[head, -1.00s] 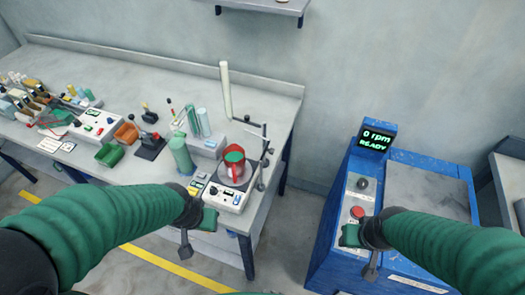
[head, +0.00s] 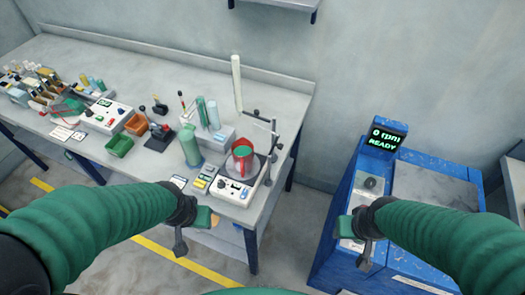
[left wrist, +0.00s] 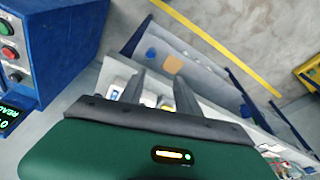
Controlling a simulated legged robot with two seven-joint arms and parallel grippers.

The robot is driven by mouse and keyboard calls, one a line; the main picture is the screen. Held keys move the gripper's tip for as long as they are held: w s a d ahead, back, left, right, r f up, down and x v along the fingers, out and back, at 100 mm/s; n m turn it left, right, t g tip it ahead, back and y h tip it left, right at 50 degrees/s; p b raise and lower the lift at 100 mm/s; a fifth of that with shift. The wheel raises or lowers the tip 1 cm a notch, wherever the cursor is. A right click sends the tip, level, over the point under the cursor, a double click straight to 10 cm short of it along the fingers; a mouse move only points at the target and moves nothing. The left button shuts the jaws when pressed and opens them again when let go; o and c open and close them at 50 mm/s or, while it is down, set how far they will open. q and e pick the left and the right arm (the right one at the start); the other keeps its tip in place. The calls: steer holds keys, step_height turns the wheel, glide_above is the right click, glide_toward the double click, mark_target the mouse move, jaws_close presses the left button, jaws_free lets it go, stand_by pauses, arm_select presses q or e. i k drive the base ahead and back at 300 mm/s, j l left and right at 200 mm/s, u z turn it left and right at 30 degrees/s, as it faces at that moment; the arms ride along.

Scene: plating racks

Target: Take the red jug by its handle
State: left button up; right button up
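The red jug (head: 234,164) stands upright on the round top of a white stirrer-like unit (head: 232,191) near the right end of the bench. Its inside looks green. Its handle is too small to make out clearly. My left gripper (head: 192,236) is in front of the bench, below and left of the jug and apart from it. In the left wrist view its two dark fingers (left wrist: 160,88) are spread, with nothing held between them. My right gripper (head: 358,250) is in front of the blue machine, far from the jug; its finger gap is not clear.
A stand (head: 271,150) with a rod and clamps is close to the jug's right. A green cylinder (head: 191,149) stands to its left. Green and orange bins (head: 119,145) are farther left. The blue machine (head: 335,215) stands right of the bench, across a floor gap.

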mark_target(242, 150)
steer(key=l, duration=1.8)
steer(key=k+z, duration=0.05)
steer(key=k, duration=0.05)
